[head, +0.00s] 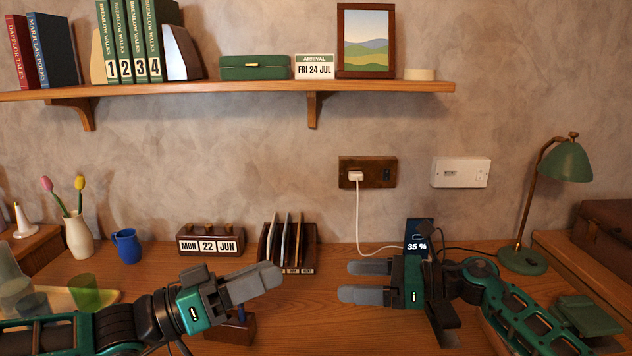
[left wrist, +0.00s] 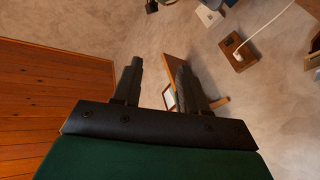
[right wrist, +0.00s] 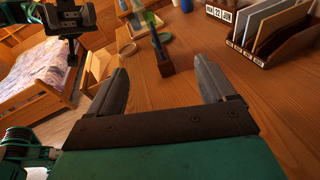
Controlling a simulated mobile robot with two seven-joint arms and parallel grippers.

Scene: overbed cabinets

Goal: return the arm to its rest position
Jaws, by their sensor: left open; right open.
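My left gripper (head: 262,281) is above the front of the wooden desk, reaching in from the left and pointing right. In the left wrist view its two dark fingers (left wrist: 160,85) stand apart with nothing between them. My right gripper (head: 355,281) is above the desk right of the middle, its fingers pointing left. In the right wrist view its fingers (right wrist: 165,85) are wide apart and empty. The two grippers are apart, with a gap of desk between them in the head view. A small dark wooden block (head: 236,330) is partly hidden behind the left gripper.
A phone (head: 418,236) showing 35 % stands behind my right gripper, near a cable. A letter rack (head: 287,246), a date block (head: 211,240), a blue jug (head: 127,246) and a green lamp (head: 523,259) stand along the desk. The shelf (head: 240,91) is above.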

